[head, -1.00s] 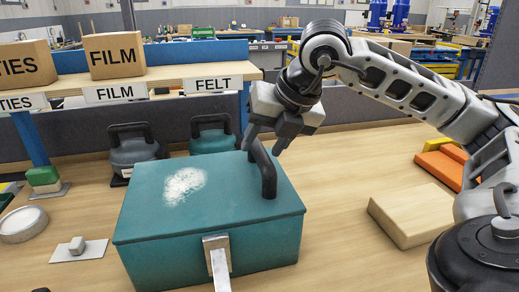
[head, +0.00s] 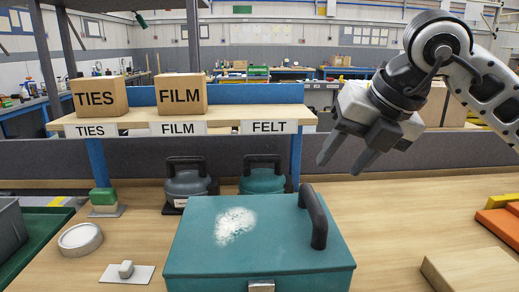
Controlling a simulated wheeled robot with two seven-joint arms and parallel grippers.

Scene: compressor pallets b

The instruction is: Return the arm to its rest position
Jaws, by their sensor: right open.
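My right gripper (head: 347,160) is open and empty in the head view. It hangs in the air above and to the right of a teal metal box, clear of its handle. The teal box (head: 195,245) stands on the wooden bench with its lid closed. A white powdery patch (head: 235,225) lies on the lid. The box's dark handle (head: 316,217) stands up at the lid's right side. My right arm comes in from the upper right. My left gripper is not in view.
A shelf with a TIES box (head: 100,97) and a FILM box (head: 181,95) stands behind. Two lidded pots, one grey (head: 188,184) and one teal (head: 262,180), sit below it. A wooden block (head: 470,272) lies at right. The bench between box and block is clear.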

